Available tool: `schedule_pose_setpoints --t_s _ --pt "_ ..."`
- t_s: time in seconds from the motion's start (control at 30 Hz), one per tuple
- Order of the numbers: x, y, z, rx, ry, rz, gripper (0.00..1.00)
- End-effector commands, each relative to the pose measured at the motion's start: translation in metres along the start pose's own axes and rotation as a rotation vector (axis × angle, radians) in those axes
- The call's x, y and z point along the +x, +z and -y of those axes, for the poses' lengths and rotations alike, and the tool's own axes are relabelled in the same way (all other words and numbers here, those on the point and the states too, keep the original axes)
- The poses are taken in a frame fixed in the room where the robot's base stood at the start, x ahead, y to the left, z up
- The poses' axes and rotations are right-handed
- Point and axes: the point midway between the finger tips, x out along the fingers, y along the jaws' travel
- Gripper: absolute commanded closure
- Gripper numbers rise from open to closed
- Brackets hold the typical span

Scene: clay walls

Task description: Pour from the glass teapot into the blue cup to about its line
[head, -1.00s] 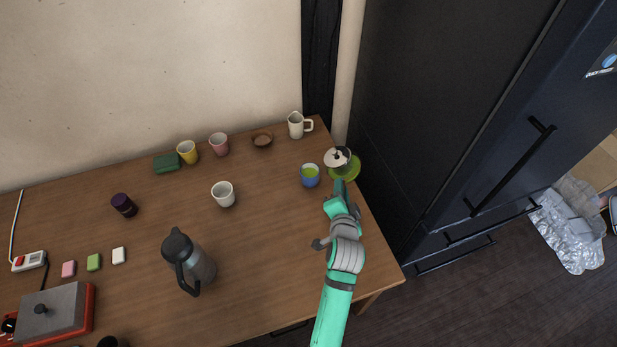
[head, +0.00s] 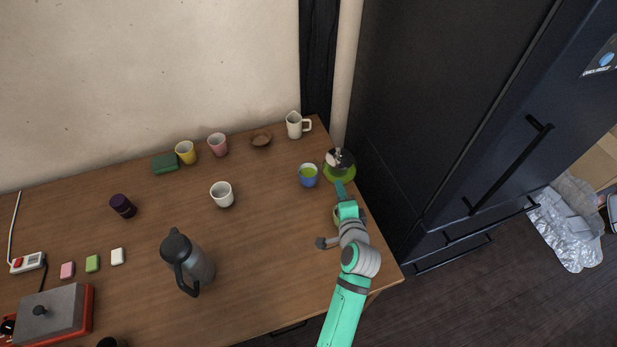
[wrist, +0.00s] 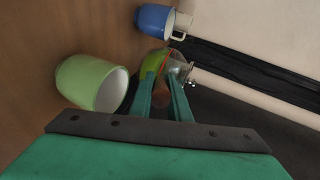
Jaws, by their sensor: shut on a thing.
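The glass teapot (head: 340,172) holds green liquid and stands roughly upright at the table's right edge; whether it touches the table is unclear. It also shows in the wrist view (wrist: 153,64), beyond my fingers. My gripper (head: 341,188) is shut on its brownish handle (wrist: 161,99). The blue cup (head: 308,181) stands upright just left of the teapot, apart from it, with green liquid inside below the rim.
A light green cup (wrist: 88,83) stands close to my gripper, mostly hidden by my arm in the head view. A white mug (head: 294,126) is behind the blue cup. A white cup (head: 222,195) and dark jug (head: 190,262) stand left. The dark fridge (head: 430,110) is right.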

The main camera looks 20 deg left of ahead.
Motion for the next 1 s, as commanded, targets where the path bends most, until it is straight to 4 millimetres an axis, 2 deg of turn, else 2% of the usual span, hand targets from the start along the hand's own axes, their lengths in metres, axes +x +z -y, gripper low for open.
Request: schedule_pose_setpoints --t_s 0.13,0.27,0.43,0.8,1.0 --pt "-0.004 -0.002 0.014 -0.002 -0.004 -0.002 1.00" --pt "-0.006 -0.004 0.019 -0.002 -0.003 -0.003 1.00" --pt "-0.004 -0.003 0.012 0.003 -0.002 -0.001 1.00" --pt "0.005 -0.004 -0.020 0.020 -0.004 -0.002 1.00" --pt "0.003 -0.003 -0.011 0.016 -0.009 0.001 1.00"
